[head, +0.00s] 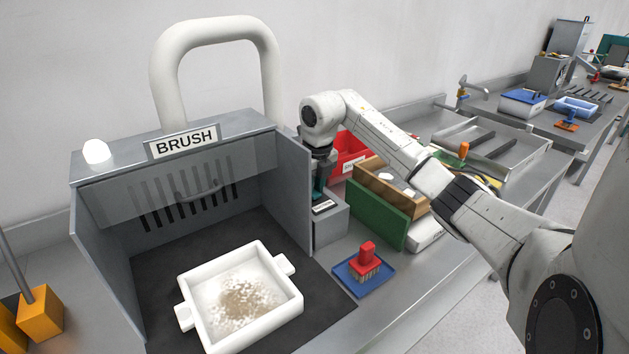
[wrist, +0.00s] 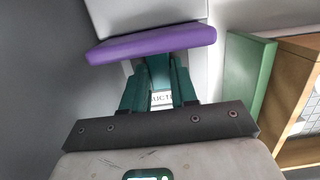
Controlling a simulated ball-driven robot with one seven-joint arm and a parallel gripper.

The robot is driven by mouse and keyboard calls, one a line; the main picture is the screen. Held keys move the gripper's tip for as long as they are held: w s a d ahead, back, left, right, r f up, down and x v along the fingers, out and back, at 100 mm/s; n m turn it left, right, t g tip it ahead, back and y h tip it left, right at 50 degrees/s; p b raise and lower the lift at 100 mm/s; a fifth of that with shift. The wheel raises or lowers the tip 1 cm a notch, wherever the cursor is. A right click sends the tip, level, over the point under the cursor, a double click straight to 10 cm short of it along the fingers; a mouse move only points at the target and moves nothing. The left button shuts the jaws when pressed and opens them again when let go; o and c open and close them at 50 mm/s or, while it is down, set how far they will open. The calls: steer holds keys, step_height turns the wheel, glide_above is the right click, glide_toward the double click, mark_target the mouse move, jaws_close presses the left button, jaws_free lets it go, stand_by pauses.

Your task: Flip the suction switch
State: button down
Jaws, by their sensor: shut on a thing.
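The suction switch is a grey box (head: 328,226) with a small white label (head: 323,207), right of the brush booth. My gripper (head: 319,187) points down at the top of this box. In the wrist view my gripper (wrist: 161,70) has its two green fingers close together, with part of the label (wrist: 161,99) showing between them. A purple bar (wrist: 150,43) crosses in front of the fingertips and hides them. The fingers are shut on the switch's handle, whose grip is mostly hidden. I cannot tell which way the switch is set.
The BRUSH booth (head: 95,240) stands close on the left, with a white tray (head: 190,283) of powder inside it. A green board (head: 377,213) and wooden box (head: 385,178) stand close right. A red brush (head: 367,256) rests on a blue mat (head: 345,275) in front.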

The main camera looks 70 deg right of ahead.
steer(key=shift+w+d+g+y+p, duration=0.15)
steer(key=shift+w+g+y+p, duration=0.1)
steer(key=shift+g+y+p, duration=0.35)
steer(key=c, duration=0.9)
jaws_free()
step_height(320, 180, up, 11)
steer(key=shift+f+b, duration=0.1)
steer(key=shift+b, duration=0.65)
